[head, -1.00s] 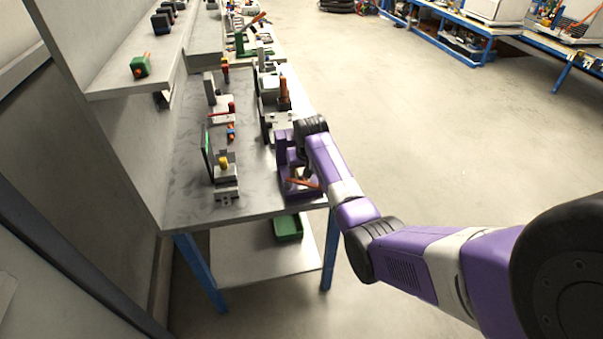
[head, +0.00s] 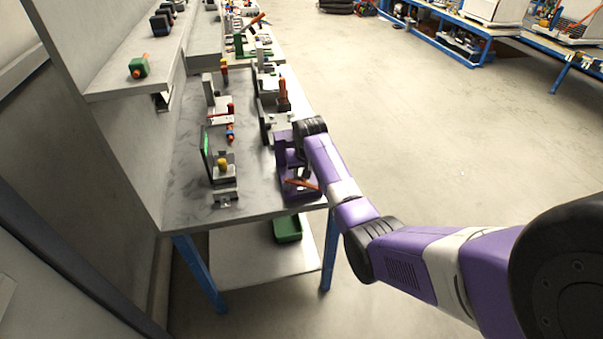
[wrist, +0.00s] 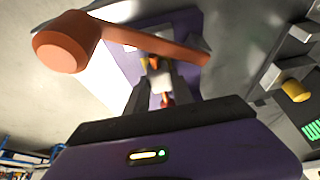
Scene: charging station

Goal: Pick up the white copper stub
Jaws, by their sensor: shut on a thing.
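My gripper (wrist: 160,88) is at the purple fixture (head: 290,150) on the near right corner of the bench. In the wrist view its dark fingers are shut on a small piece with white and copper-orange parts (wrist: 155,63), which seems to be the white copper stub. The fingers and the bar hide much of it, and I cannot tell whether it is clear of the fixture. A copper-coloured bar with a round knob (wrist: 62,42) crosses in front of the fingertips. In the head view my arm hides the stub.
The grey bench (head: 190,205) carries a stand with a yellow knob (head: 223,163) left of the fixture. More devices line the bench behind it. A green bin (head: 288,228) sits on the lower shelf. The floor to the right is open.

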